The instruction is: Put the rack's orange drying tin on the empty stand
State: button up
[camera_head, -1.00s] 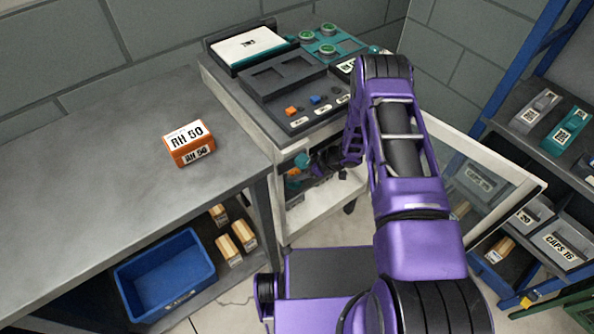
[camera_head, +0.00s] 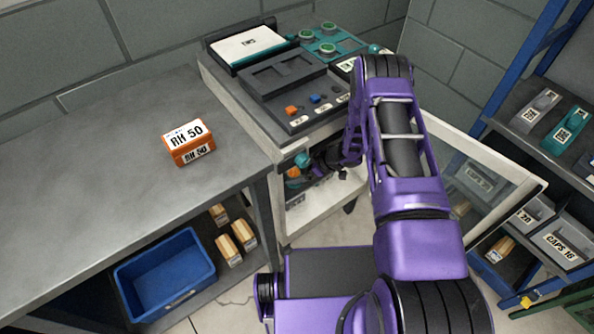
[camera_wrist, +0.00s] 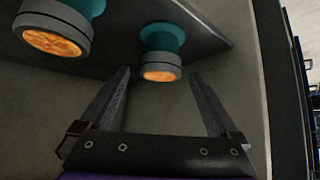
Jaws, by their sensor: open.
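Two tins with teal bodies, grey rims and orange, bead-like faces show in the wrist view, one between my fingertips (camera_wrist: 160,62) and one at upper left (camera_wrist: 55,38). They sit against a dark grey plate, probably the rack (camera_wrist: 205,35). My gripper (camera_wrist: 160,76) is open, its fingers on either side of the nearer tin; contact cannot be told. In the head view, a small teal and orange thing (camera_head: 294,172) shows beside my gripper (camera_head: 318,165) on the white cart's lower level, mostly hidden by the cart top and arm. I cannot tell which stand is empty.
The cart top carries a dark tray (camera_head: 290,95) and a teal tray with green round pieces (camera_head: 328,49). An orange RH 50 box (camera_head: 188,143) sits on the grey bench (camera_head: 100,165). A blue bin (camera_head: 165,280) is below. A clear door (camera_head: 478,185) stands open at right.

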jog(key=p+v, duration=0.2)
jog(key=v, duration=1.5)
jog(key=shift+r, duration=0.15)
jog(key=shift+s+d, duration=0.15)
jog(key=shift+d, duration=0.05)
